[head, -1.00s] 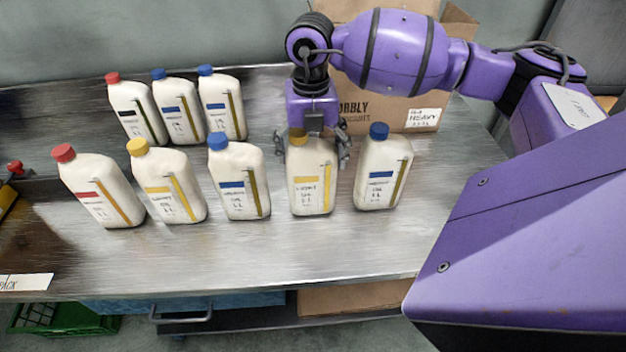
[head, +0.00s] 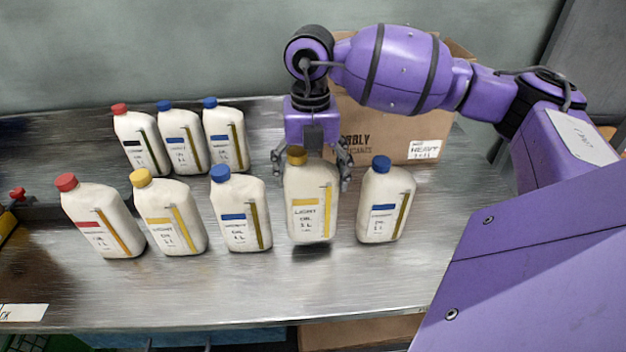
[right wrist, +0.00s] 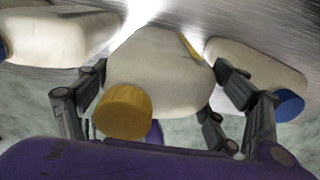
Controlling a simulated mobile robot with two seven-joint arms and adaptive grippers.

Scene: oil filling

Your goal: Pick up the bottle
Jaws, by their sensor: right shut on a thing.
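My right gripper (head: 311,172) comes from behind and is shut on this bottle, with a finger on each side. The bottle is upright and appears lifted a little above the metal table, with a dark shadow below it. In the right wrist view the same bottle (right wrist: 158,75) sits between the fingers of my right gripper (right wrist: 150,95), its cap towards the camera. My left gripper is not in view.
A blue-capped bottle (head: 385,205) stands close on the right, another (head: 241,215) close on the left. More bottles stand further left in two rows. A cardboard box (head: 400,130) stands behind my right arm. The metal table's (head: 250,295) front strip is clear.

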